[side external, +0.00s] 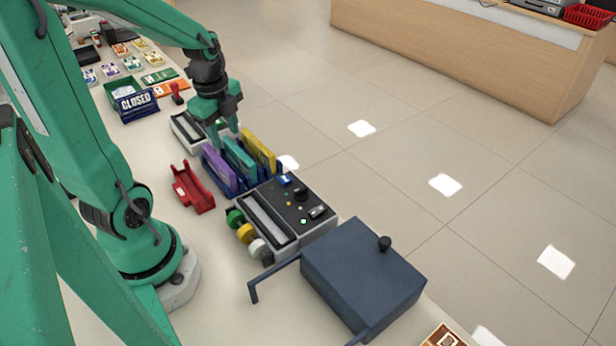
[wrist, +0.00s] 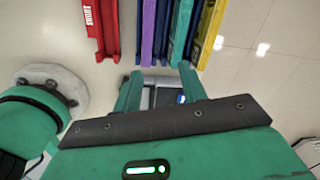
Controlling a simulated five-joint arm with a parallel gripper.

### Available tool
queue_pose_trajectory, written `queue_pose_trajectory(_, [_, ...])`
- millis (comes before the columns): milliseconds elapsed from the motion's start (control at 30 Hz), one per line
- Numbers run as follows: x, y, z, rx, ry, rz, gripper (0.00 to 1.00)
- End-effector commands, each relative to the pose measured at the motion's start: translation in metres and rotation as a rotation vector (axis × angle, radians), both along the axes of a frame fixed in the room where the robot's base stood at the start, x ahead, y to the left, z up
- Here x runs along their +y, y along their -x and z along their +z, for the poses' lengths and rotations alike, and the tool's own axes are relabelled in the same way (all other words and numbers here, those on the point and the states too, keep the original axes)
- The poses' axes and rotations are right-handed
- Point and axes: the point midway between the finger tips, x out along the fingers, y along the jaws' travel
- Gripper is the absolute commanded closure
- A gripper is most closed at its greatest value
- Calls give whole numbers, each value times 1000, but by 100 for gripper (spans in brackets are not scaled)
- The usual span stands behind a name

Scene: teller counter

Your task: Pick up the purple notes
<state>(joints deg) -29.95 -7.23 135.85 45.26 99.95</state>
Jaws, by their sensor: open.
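The purple notes (side external: 218,170) stand upright on edge in a dark blue rack (side external: 235,187), left of teal notes (side external: 241,162) and yellow notes (side external: 262,152). In the wrist view the purple notes (wrist: 149,32) are an upright strip near the top centre, beside the teal notes (wrist: 180,32) and yellow notes (wrist: 209,34). Any contact with the notes cannot be told.
A red tray (side external: 194,188) lies left of the rack. A grey-black machine (side external: 290,212) and a dark blue box (side external: 362,275) stand in front. Another machine (side external: 186,130) is behind. The counter (side external: 220,260) is bare near my base.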

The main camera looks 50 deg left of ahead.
Motion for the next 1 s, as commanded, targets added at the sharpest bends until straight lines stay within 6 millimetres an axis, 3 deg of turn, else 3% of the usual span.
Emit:
queue_pose_trajectory(200, [26,9,-26,69,18,-201,58])
queue_pose_trajectory(400, [39,15,-39,96,33,-319,58])
queue_pose_trajectory(733, [41,17,-43,102,37,-350,58])
queue_pose_trajectory(1000, [41,17,-62,103,39,-349,58])
